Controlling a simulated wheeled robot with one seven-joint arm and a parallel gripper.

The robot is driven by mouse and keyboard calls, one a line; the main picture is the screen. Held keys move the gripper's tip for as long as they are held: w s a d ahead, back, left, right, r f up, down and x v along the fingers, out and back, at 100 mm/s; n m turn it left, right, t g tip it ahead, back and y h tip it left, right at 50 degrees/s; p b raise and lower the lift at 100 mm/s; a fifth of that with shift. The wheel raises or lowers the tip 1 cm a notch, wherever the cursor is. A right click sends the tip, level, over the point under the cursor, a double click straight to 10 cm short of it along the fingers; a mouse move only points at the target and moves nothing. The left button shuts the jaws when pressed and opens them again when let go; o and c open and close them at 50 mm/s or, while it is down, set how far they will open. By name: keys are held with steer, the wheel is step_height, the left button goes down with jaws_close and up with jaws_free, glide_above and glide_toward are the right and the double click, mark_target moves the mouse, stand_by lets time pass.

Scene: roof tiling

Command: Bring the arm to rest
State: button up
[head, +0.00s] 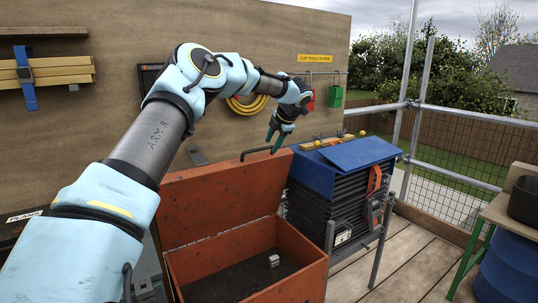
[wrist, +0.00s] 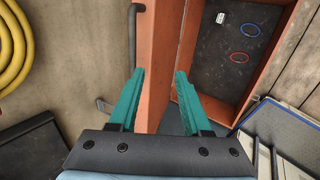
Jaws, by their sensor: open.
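My arm reaches out across the head view, and my gripper (head: 280,138) hangs pointing down above the raised lid of a rust-orange chest. In the wrist view my gripper (wrist: 158,76) shows two teal fingers spread apart with nothing held between them. The lid (head: 220,193) stands upright, and its edge (wrist: 156,62) lies beneath and between the fingers in the wrist view. I cannot tell how far above the lid edge the fingertips are.
The open chest (head: 300,262) holds a small light block (head: 274,260), a blue ring (wrist: 250,30) and a red ring (wrist: 239,58). A stack of dark tiles (head: 335,205) stands right of it. A yellow coil (head: 246,105) hangs on the board. Scaffold rails (head: 465,115) bound the right.

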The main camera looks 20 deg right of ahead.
steer(key=shift+s+r, duration=0.35)
steer(key=shift+r, duration=0.1)
steer(key=shift+d, duration=0.1)
